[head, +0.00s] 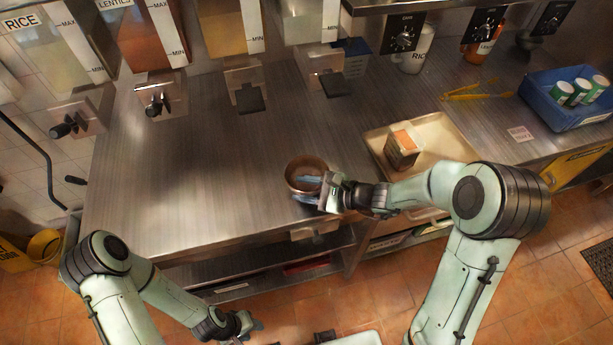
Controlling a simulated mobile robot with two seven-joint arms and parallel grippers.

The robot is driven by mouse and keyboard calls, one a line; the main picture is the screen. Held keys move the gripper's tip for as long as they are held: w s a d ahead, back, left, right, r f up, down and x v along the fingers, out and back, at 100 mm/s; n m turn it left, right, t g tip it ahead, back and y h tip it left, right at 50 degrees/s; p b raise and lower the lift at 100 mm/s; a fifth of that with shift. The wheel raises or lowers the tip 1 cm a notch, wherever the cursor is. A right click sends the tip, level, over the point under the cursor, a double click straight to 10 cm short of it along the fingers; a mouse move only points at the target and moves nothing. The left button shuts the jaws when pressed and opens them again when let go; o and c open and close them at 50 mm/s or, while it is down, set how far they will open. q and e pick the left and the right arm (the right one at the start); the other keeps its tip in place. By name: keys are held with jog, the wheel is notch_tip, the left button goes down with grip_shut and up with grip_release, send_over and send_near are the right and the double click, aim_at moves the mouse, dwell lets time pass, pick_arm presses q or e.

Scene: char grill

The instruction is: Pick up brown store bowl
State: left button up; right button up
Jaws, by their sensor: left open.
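The brown bowl (303,167) stands upright on the steel counter near its front edge. My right gripper (307,189) is at the bowl's front right side. One bluish finger reaches over the bowl's opening and the other is low at its front, so they appear to straddle the near wall. I cannot tell whether they press on it. The gripper hides part of the bowl's right side. My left gripper (252,326) is low at the bottom of the view, in front of the counter and away from the bowl. It is open and empty.
A tray (459,137) with a small carton (402,148) lies right of the bowl. A blue bin (556,116) with several green-and-white cans and yellow tongs (476,93) are farther right. Dispensers (242,87) hang along the back. The counter (205,165) left of the bowl is clear.

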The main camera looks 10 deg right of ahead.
jog(key=shift+s, duration=0.15)
jog(key=shift+c, duration=0.6)
grip_shut()
